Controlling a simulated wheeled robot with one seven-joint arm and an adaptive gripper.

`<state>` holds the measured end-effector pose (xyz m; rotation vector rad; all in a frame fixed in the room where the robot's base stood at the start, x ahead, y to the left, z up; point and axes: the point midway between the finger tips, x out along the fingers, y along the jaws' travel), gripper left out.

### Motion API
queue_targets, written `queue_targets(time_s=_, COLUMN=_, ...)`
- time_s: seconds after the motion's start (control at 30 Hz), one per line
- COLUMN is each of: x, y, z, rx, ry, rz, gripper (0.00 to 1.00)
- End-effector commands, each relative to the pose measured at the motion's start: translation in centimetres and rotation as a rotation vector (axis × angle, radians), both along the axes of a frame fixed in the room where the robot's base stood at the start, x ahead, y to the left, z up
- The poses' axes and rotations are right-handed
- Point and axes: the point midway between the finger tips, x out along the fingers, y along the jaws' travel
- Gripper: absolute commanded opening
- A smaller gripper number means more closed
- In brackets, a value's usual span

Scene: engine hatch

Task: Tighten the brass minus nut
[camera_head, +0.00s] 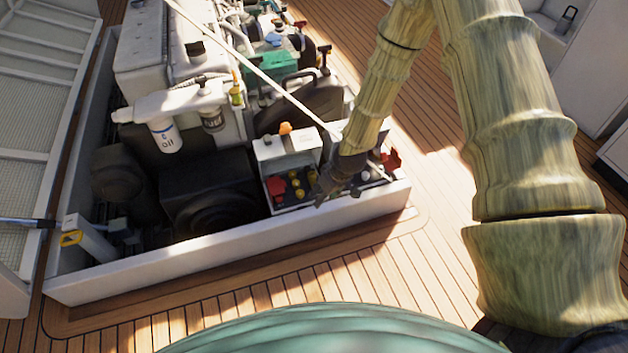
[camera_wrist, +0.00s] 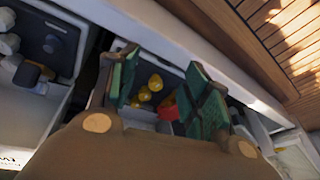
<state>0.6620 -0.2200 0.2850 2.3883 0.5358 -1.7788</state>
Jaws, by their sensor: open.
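Several small brass-yellow nuts (camera_head: 297,181) sit in an open panel box at the front of the engine hatch. They also show between my fingers in the wrist view (camera_wrist: 155,82). I cannot tell which one is the minus nut. My gripper (camera_head: 322,190) is at the box, just right of the nuts in the head view. In the wrist view my gripper (camera_wrist: 163,78) has its two green-padded fingers spread apart, with nothing held between them. The fingers look apart from the nuts, but the exact gap is unclear.
A red knob (camera_head: 277,186) sits left of the nuts, and another red part (camera_head: 391,161) lies right of my arm. The white hatch rim (camera_head: 240,242) runs along the front. The engine (camera_head: 160,60) fills the back left. The wooden deck (camera_head: 300,265) in front is clear.

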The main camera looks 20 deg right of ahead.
Motion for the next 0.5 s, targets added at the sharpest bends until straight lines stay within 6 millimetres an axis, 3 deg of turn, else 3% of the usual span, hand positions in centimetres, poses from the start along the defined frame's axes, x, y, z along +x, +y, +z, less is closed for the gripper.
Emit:
queue_targets(time_s=0.03, x=3.1, y=-0.7, z=0.7, rx=-0.006, ry=-0.035, rz=0.026, gripper=0.48)
queue_targets(time_s=0.1, x=6.0, y=-1.6, z=2.1, rx=-0.017, ry=-0.065, rz=0.058, gripper=0.48)
queue_targets(time_s=0.2, x=8.7, y=-2.5, z=3.8, rx=-0.032, ry=-0.093, rz=0.09, gripper=0.48)
queue_targets(time_s=0.33, x=10.1, y=-3.0, z=4.5, rx=-0.042, ry=-0.106, rz=0.107, gripper=0.48)
queue_targets(time_s=0.5, x=10.6, y=-2.8, z=2.9, rx=-0.043, ry=-0.106, rz=0.107, gripper=0.48)
